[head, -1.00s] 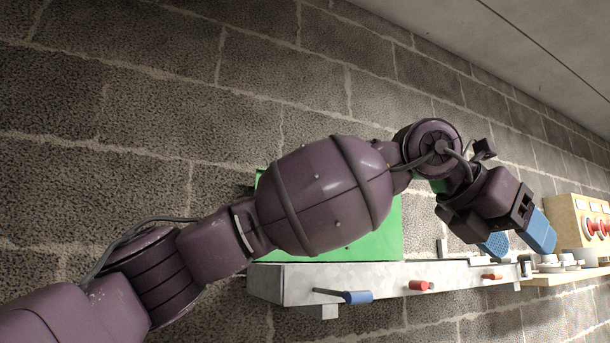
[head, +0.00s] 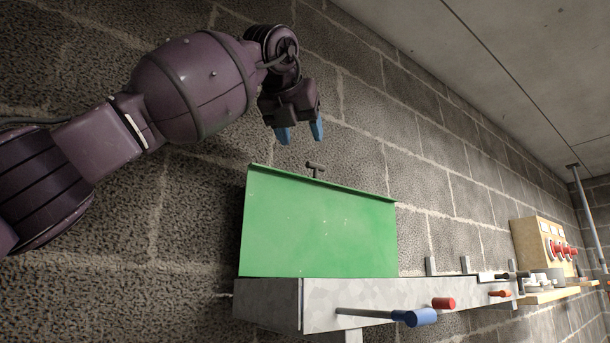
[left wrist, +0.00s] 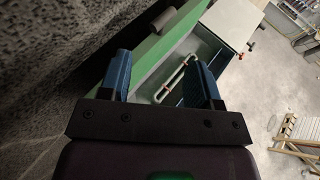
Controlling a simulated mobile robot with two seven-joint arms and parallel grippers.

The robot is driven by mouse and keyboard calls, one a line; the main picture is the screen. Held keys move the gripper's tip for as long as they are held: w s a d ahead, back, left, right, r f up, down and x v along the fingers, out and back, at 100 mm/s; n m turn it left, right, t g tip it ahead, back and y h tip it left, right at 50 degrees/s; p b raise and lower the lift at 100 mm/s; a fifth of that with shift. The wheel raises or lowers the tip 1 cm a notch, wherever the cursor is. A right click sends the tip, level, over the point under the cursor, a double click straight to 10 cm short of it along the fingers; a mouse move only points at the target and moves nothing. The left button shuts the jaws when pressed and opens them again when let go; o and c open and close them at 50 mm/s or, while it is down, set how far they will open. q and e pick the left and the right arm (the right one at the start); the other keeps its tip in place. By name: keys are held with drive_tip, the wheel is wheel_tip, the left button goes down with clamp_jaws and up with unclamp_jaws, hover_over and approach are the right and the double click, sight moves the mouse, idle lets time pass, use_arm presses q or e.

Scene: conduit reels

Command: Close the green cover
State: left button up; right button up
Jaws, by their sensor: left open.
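The green cover (head: 318,225) stands raised, close to upright, at the back of a grey metal box (head: 350,303) against the wall. A small dark knob (head: 315,168) sticks out at its top edge. My left gripper (head: 299,134) is open and empty, with blue fingers pointing down, above the cover's top edge and apart from it in the head view. In the left wrist view the cover (left wrist: 150,57) runs slanting past the blue fingers, and part of the open box's inside shows beyond. My right gripper is in neither view.
A wooden panel with red knobs (head: 545,245) stands farther right. The block wall is close behind.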

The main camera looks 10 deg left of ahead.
sight(314, 167)
use_arm(q)
drive_tip(key=p+x, duration=0.3)
drive_tip(key=x, duration=0.7)
drive_tip(key=shift+d, duration=0.15)
drive_tip(key=shift+w+f, duration=0.15)
drive_tip(key=shift+w, duration=0.2)
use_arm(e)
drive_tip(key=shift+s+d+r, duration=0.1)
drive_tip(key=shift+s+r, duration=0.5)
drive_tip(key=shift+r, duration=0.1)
use_arm(q)
drive_tip(key=shift+s, duration=0.1)
clamp_jaws()
drive_tip(key=shift+s+d, duration=0.1)
